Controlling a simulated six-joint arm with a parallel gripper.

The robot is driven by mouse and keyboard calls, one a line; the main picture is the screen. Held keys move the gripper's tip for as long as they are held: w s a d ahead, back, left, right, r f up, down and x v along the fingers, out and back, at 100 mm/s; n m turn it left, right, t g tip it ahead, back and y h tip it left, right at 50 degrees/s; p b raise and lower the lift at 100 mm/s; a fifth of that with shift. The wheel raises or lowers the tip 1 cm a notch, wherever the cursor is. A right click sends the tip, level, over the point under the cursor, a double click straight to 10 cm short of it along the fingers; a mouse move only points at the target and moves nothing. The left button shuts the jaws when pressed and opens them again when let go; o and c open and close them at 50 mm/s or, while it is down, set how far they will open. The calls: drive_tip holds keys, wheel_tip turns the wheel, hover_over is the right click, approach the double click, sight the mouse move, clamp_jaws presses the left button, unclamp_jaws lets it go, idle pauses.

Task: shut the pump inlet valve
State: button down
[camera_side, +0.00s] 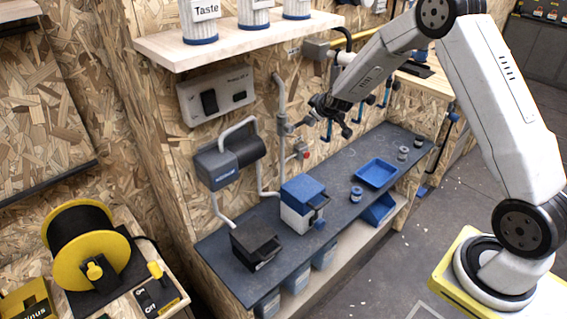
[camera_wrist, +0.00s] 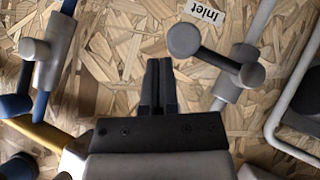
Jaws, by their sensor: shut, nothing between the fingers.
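The inlet valve has a dark lever (camera_wrist: 215,58) with a round grey knob (camera_wrist: 184,40) at one end and a grey hub (camera_wrist: 250,75) at the other, in the wrist view. An upside-down "Inlet" label (camera_wrist: 204,12) is on the wall beside the knob. The lever lies at an angle across the view, from the knob down right to the hub on a grey pipe (camera_wrist: 230,88). My gripper (camera_wrist: 158,65) is shut and empty, with its fingertips below and left of the knob, apparently apart from it. In the side view my gripper (camera_side: 318,106) is close to the wall, partly hiding the fittings there.
Another grey-knobbed valve (camera_wrist: 35,50) on a blue pipe is left in the wrist view, above a yellow pipe (camera_wrist: 45,134). The pump (camera_side: 228,160) hangs on the wall. A dark bench (camera_side: 335,205) below holds a blue-and-white box (camera_side: 298,215), a black box (camera_side: 254,245) and a blue tray (camera_side: 376,171).

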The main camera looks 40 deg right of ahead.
drive_tip(key=s+r, duration=0.7)
drive_tip(key=r, duration=0.4)
idle(0.5)
drive_tip(key=shift+a+f, duration=0.1)
drive_tip(key=s+a+f+g+y, duration=0.3)
drive_tip(key=s+a+f+y, duration=0.15)
drive_tip(key=s+a, duration=0.65)
drive_tip(key=s+a+f+m+g, duration=0.2)
drive_tip(key=s+a, duration=0.5)
drive_tip(key=s, duration=0.4)
wheel_tip(320, 180, down, 2)
drive_tip(key=shift+s+a+g, duration=0.15)
drive_tip(key=shift+a+g, duration=0.2)
drive_tip(key=shift+g, duration=0.55)
